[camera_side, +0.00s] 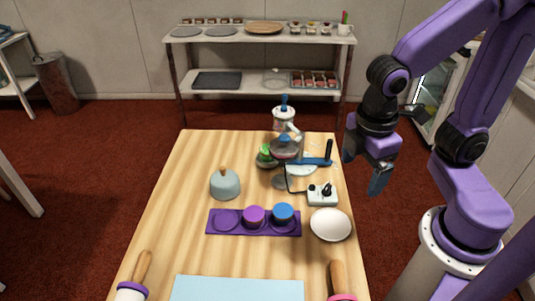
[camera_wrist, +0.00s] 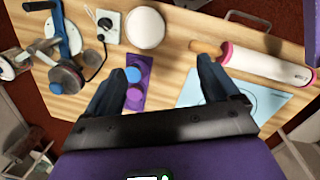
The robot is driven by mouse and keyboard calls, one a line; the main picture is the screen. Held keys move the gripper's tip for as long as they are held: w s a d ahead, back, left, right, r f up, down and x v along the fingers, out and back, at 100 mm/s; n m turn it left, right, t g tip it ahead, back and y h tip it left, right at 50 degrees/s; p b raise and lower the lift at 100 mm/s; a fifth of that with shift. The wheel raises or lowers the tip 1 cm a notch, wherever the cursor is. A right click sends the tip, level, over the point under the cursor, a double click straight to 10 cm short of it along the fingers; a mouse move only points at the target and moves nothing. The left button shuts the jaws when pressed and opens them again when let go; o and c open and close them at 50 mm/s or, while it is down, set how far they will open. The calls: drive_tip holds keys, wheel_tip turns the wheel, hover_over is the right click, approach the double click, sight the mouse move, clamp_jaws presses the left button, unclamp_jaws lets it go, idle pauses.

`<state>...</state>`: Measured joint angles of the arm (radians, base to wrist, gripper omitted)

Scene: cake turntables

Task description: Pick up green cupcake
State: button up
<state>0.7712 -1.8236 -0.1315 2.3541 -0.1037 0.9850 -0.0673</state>
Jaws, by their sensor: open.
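The green cupcake (camera_side: 265,152) appears as a small green shape at the far part of the wooden table, left of the mixer-like stand. It sits close to the turntable parts and is partly crowded by them. My gripper (camera_side: 363,172) is open and empty, raised past the table's right edge, well right of the green cupcake. In the wrist view my gripper (camera_wrist: 162,67) shows both fingers spread with nothing between them. I cannot make out the green cupcake clearly in that view.
A purple tray (camera_side: 216,233) holds a purple cupcake (camera_side: 254,214) and a blue cupcake (camera_side: 283,212); its left recess is empty. A white bowl (camera_side: 330,225), a wired switch box (camera_side: 322,195), a grey dome (camera_side: 225,186) and a blue-handled stand (camera_side: 284,118) are obstacles.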

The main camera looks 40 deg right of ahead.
sight(265, 151)
drive_tip(key=w+a+f+n+h, duration=0.2)
drive_tip(key=w+f+h, duration=0.2)
drive_tip(key=w, duration=0.6)
drive_tip(key=w+a+f+n+t+h, duration=0.1)
drive_tip(key=w+a+f+n+h, duration=0.1)
drive_tip(key=w, duration=0.9)
drive_tip(key=w+a+f+n+t+h, duration=0.1)
drive_tip(key=w+a+f+h, duration=0.3)
drive_tip(key=w+f, duration=0.4)
drive_tip(key=shift+w+a+f+n+h, duration=0.1)
drive_tip(key=shift+w+n+h, duration=0.3)
drive_tip(key=shift+w, duration=0.4)
drive_tip(key=shift+w+a+n+h, duration=0.1)
drive_tip(key=shift+w+n+h, duration=0.2)
drive_tip(key=shift+w+h, duration=0.35)
drive_tip(key=shift+w+d+f, duration=0.25)
drive_tip(key=shift+w+f, duration=0.2)
drive_tip(key=shift+d+f, duration=0.1)
drive_tip(key=shift+d, duration=0.1)
drive_tip(key=x, duration=1.7)
drive_tip(key=shift+w, duration=0.15)
drive_tip(key=c, duration=1.2)
drive_tip(key=shift+r, duration=0.25)
